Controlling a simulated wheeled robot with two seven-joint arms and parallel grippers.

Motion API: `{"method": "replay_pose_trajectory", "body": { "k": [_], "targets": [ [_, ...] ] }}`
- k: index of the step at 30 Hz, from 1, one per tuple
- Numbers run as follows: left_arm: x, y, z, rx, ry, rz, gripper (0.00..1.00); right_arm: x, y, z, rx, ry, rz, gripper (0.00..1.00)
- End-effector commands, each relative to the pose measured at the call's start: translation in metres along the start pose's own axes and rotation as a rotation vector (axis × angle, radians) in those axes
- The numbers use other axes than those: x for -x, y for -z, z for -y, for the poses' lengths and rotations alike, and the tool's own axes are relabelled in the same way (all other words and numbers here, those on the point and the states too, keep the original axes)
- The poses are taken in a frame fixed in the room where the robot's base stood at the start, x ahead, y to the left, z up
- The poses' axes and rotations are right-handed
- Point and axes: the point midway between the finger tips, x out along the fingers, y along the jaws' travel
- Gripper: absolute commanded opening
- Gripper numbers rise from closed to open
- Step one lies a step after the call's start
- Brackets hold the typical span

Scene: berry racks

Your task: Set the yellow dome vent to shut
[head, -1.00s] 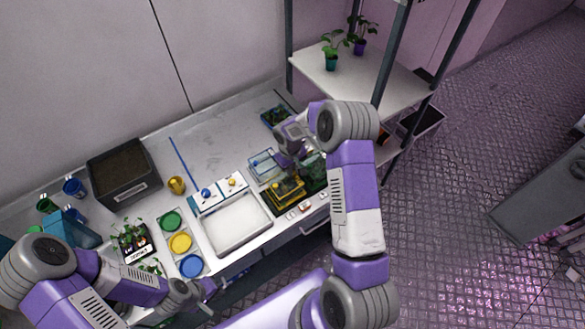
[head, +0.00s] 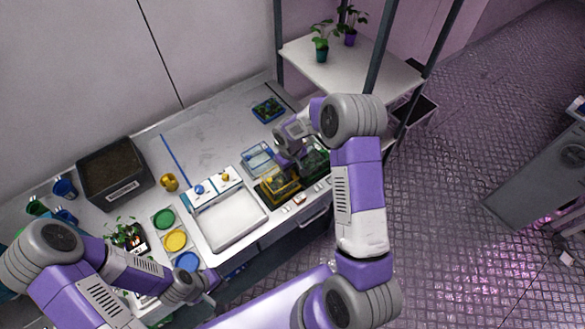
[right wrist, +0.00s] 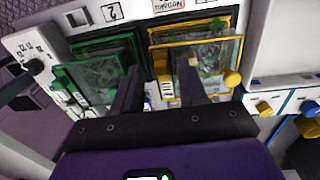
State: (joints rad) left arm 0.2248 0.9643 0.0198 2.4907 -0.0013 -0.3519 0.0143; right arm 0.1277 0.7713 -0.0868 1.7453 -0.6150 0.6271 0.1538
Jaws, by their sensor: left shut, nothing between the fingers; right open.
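The yellow dome (head: 272,195) is a yellow-framed clear box on the bench. In the right wrist view the yellow dome (right wrist: 215,62) has a round yellow knob (right wrist: 232,78) at its right and a pale scale strip (right wrist: 167,90) at its left. I cannot make out the vent's setting. My right gripper (head: 291,165) is above the dome's far right side. In the right wrist view my right gripper (right wrist: 160,82) is open, one finger over the yellow dome and the other near the green dome, with nothing between. My left gripper (head: 211,280) is shut and empty near the bench's front edge.
A green dome (right wrist: 88,72) stands close beside the yellow one. A blue-framed dome (head: 256,157) is behind it. A white tray (head: 232,243) and yellow and blue knobs lie to the left. A shelf rack (head: 345,75) stands at the back right.

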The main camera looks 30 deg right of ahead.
Motion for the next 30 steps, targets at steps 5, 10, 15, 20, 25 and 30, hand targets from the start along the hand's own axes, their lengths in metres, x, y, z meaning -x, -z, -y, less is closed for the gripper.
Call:
{"method": "replay_pose_trajectory", "body": {
  "k": [5, 10, 15, 20, 25, 30],
  "targets": [
    [-0.001, 0.000, 0.001, 0.000, 0.000, 0.000, 0.00, 0.008, 0.001, 0.000, 0.000, -0.001, -0.002, 0.43],
    [-0.004, 0.000, 0.002, 0.000, 0.000, 0.000, 0.00, 0.036, 0.001, 0.000, -0.001, -0.001, -0.005, 0.43],
    [-0.007, 0.000, 0.003, 0.000, 0.000, 0.000, 0.00, 0.062, 0.001, 0.000, 0.000, 0.000, -0.003, 0.43],
    [-0.008, 0.000, 0.003, 0.000, 0.000, 0.000, 0.00, 0.074, 0.000, 0.000, 0.000, 0.000, 0.000, 0.43],
    [-0.007, 0.000, 0.003, 0.000, 0.000, 0.000, 0.00, 0.076, 0.000, 0.000, 0.001, 0.000, 0.000, 0.43],
    [-0.007, 0.000, 0.003, 0.000, 0.000, 0.000, 0.00, 0.076, 0.000, 0.000, 0.000, 0.000, 0.000, 0.43]
  ]
}}
